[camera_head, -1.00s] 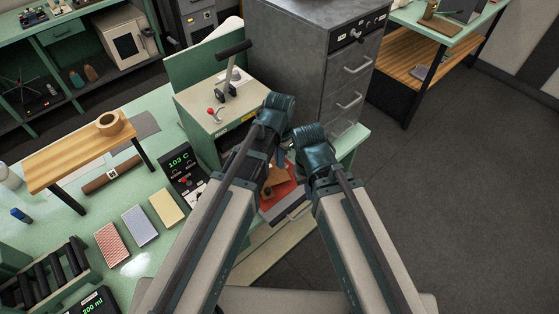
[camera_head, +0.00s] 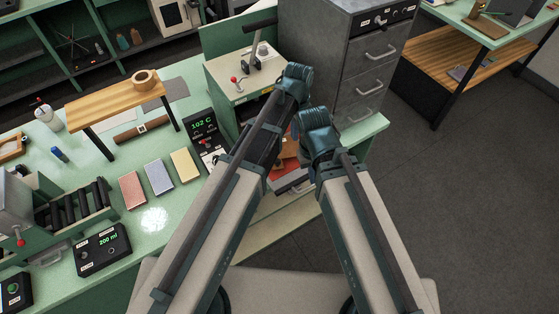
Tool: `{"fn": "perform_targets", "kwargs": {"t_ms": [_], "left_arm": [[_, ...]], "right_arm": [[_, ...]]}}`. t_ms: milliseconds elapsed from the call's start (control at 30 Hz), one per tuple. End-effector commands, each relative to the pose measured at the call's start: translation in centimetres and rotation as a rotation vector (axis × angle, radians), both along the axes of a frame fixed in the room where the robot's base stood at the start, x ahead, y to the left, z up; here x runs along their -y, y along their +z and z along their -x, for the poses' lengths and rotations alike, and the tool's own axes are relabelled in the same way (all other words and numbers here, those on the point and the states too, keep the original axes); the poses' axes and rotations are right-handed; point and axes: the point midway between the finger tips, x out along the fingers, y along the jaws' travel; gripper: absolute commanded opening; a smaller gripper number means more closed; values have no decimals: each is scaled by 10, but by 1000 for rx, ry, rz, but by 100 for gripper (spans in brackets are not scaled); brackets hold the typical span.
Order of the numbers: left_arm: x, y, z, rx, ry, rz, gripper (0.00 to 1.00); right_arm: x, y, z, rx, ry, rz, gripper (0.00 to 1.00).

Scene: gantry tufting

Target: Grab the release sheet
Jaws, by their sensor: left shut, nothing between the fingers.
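A flat grey sheet (camera_head: 171,92) lies on the green bench behind the wooden stand; I cannot tell if it is the release sheet. My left gripper (camera_head: 296,82) is shut and empty at the end of the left arm, in front of the grey cabinet, well right of that sheet. Its fingers are mostly hidden by the arm. My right gripper (camera_head: 318,130) is just below and right of it; its fingers do not show clearly. Part of a red item (camera_head: 288,165) with a brown piece on it shows between the arms.
The wooden stand (camera_head: 112,100) holds a tape roll (camera_head: 146,78). Pink (camera_head: 132,189), blue (camera_head: 158,177) and yellow (camera_head: 185,165) pads lie in front. A lever press (camera_head: 233,80) and grey drawer cabinet (camera_head: 320,50) stand behind my arms. Floor at right is clear.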

Motion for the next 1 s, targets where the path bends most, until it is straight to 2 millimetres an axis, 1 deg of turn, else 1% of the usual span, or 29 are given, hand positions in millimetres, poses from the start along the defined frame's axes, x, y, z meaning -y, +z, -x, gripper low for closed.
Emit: {"fn": "perform_targets", "kwargs": {"t_ms": [267,467,667,1000], "left_arm": [[1,-3,-1,0,-12,0,0],[1,-15,-1,0,-11,0,0],[1,-38,-1,0,-11,0,0],[1,-85,-1,0,-10,0,0]], "right_arm": [[0,-3,0,0,0,0,0],[0,-15,0,0,3,1,0],[0,-38,0,0,7,1,0],[0,-85,0,-1,11,2,0]]}}
